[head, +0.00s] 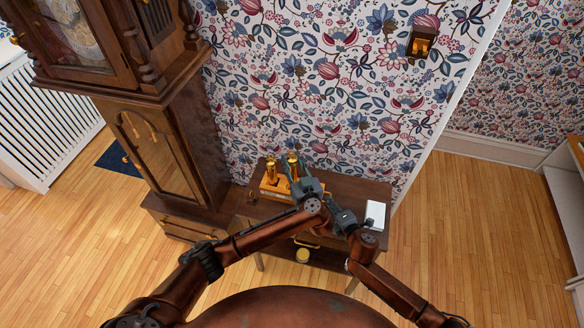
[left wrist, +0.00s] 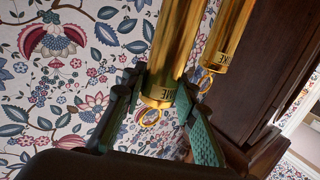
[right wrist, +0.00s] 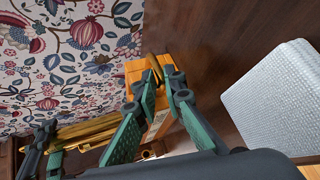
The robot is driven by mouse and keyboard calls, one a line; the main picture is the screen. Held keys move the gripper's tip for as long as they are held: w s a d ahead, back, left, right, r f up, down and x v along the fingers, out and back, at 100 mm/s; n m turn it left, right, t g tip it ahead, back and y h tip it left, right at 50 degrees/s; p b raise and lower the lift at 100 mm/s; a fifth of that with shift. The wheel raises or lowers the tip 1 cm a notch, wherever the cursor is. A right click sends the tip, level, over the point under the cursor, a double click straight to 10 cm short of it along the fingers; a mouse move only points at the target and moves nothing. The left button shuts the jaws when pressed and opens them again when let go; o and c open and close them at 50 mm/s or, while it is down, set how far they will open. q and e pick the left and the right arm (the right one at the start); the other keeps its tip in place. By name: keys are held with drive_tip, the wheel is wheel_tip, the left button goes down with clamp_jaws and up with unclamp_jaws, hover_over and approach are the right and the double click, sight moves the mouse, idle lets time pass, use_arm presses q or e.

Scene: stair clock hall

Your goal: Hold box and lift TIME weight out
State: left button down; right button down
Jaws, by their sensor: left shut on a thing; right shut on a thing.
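Two brass cylinder weights stand side by side at an orange wooden box (head: 268,187) on a small dark table. The TIME weight (left wrist: 178,45), whose label is partly readable, is between the fingers of my left gripper (head: 297,182), which is shut on it near its ringed end. The other weight (head: 271,172) is beside it, apart from my fingers, with a label ending in "KE" in the left wrist view (left wrist: 228,40). My right gripper (right wrist: 160,90) is shut on the end of the box (right wrist: 158,122). The weights' lower ends are hidden.
A tall wooden clock (head: 165,150) stands close on the left. A white block-like object (head: 375,214) lies on the table's right end, near my right gripper. The papered wall is directly behind the table (head: 345,187). Open floor lies to the right.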

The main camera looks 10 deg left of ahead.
use_arm(q)
wheel_tip(320, 180, up, 6)
drive_tip(key=shift+r, duration=0.1)
use_arm(e)
drive_tip(key=shift+s+f, duration=0.1)
use_arm(q)
drive_tip(key=shift+w, duration=0.1)
use_arm(e)
drive_tip(key=c, duration=1.9)
unclamp_jaws()
drive_tip(key=shift+c, duration=0.2)
